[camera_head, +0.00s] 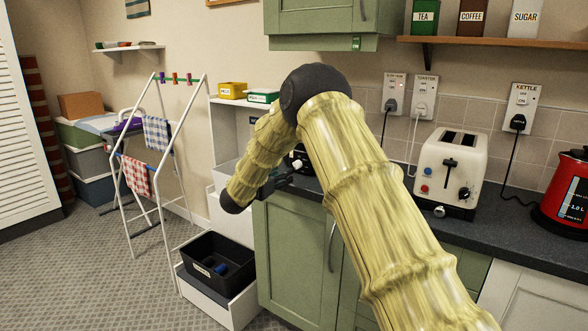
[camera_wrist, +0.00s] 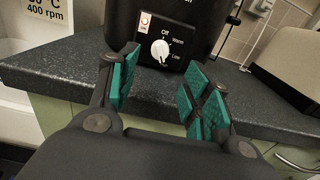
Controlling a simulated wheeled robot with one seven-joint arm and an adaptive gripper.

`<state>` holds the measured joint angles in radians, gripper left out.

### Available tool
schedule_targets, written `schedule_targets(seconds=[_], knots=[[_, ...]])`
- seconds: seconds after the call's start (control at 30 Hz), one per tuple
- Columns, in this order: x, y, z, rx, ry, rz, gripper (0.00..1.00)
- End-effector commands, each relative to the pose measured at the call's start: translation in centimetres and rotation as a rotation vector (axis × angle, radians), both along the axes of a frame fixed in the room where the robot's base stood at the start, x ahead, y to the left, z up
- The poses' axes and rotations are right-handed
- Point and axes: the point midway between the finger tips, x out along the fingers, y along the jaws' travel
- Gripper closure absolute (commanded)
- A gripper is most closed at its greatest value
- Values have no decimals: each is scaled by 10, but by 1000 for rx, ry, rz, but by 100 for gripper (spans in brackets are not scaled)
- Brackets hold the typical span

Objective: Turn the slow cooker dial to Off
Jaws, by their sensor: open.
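The slow cooker (camera_wrist: 205,22) is a black pot on the dark counter, at the top of the wrist view. Its white dial (camera_wrist: 160,50) is on the front, with the labels Off, Warm and Low around its upper and right sides. I cannot tell for sure which label the dial points to. My gripper (camera_wrist: 163,76) is open and empty, its teal-padded fingers apart on either side below the dial and not touching it. In the head view, my arm hides most of the cooker, and only a small part of the gripper shows.
The counter (camera_wrist: 60,62) has a free stretch left of the cooker. A cream toaster (camera_head: 447,165) and a red kettle (camera_head: 568,195) stand to the right. Green cabinets (camera_head: 290,245) are below.

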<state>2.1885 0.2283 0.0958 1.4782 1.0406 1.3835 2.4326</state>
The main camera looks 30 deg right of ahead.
Motion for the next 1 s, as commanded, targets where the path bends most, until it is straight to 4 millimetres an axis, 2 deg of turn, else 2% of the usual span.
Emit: schedule_targets(seconds=[0.3,0.5,0.7,1.0], knots=[[20,-48,0,-2,1,0,51],[29,-70,0,-1,3,0,51],[33,-80,0,-1,3,1,51],[33,-81,0,-1,3,2,53]])
